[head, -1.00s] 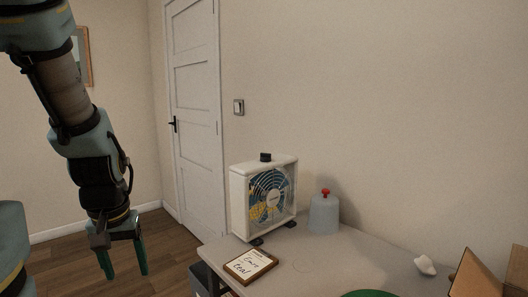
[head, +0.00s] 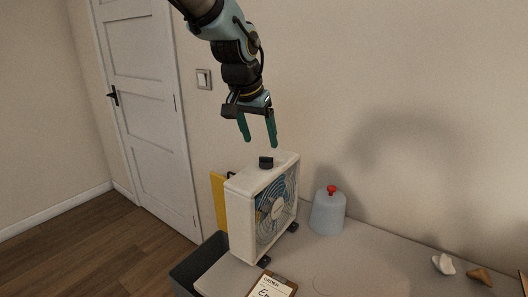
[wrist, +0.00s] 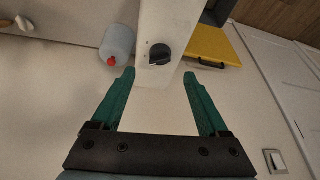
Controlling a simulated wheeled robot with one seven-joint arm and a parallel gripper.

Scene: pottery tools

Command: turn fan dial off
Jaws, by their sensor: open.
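The white box fan (head: 239,214) stands upright on the table near its left end. Its black dial (head: 266,162) sits on the fan's top face. My gripper (head: 259,140) is open and empty, pointing down a little above the dial, not touching it. In the wrist view, the dial (wrist: 160,54) shows on the fan top (wrist: 172,22), beyond and between the green fingertips of my gripper (wrist: 159,78).
A grey bottle with a red top (head: 328,212) stands right of the fan. A clipboard (head: 272,287) lies in front. A yellow panel (head: 218,200) and a dark bin (head: 199,263) are at the left. Small pieces (head: 443,264) lie at the table's right.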

